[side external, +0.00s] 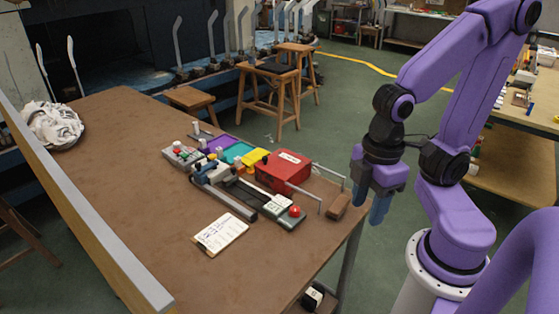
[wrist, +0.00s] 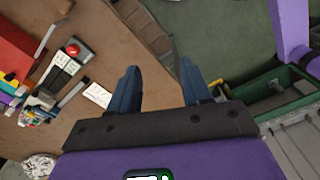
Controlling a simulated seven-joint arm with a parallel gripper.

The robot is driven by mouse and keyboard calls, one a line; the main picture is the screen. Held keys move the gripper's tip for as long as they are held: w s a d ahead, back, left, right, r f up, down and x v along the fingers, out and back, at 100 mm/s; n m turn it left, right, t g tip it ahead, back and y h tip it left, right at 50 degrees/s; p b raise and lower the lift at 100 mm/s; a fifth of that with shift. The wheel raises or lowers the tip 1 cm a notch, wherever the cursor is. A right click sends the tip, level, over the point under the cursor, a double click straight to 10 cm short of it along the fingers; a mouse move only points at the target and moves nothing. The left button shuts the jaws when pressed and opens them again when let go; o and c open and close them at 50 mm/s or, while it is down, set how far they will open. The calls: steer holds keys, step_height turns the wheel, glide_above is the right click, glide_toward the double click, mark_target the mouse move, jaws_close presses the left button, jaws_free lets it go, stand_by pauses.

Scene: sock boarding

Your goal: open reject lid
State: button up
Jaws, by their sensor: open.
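A red box (side external: 285,172) with a white label on its top stands near the right edge of the brown table. Its lid looks shut; the label is too small to read. Part of the red box (wrist: 14,48) also shows at the left edge of the wrist view. My gripper (side external: 370,196) hangs to the right of the box, past the table's edge, apart from it. Its two blue fingers (wrist: 157,86) are spread with nothing between them.
A metal rail (side external: 328,177) and a brown block (side external: 337,206) lie between the box and my gripper. A panel with a red button (side external: 294,211) is in front of the box. Coloured bins (side external: 238,152) stand behind left. A clipboard (side external: 220,233) lies on clear table.

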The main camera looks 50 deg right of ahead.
steer(key=w+a+r+m, duration=0.2)
steer(key=w, duration=0.5)
steer(key=w+a+r+m, duration=0.1)
steer(key=w+a, duration=0.1)
steer(key=w, duration=0.4)
steer(key=w+d+r+m, duration=0.1)
steer(key=w+d+m, duration=0.25)
steer(key=w, duration=1.05)
steer(key=m, duration=0.6)
glide_above(265, 157)
step_height(265, 157, down, 4)
steer(key=r, duration=0.1)
step_height(265, 157, down, 17)
steer(key=shift+f, duration=0.1)
steer(key=shift+s, duration=0.1)
jaws_close()
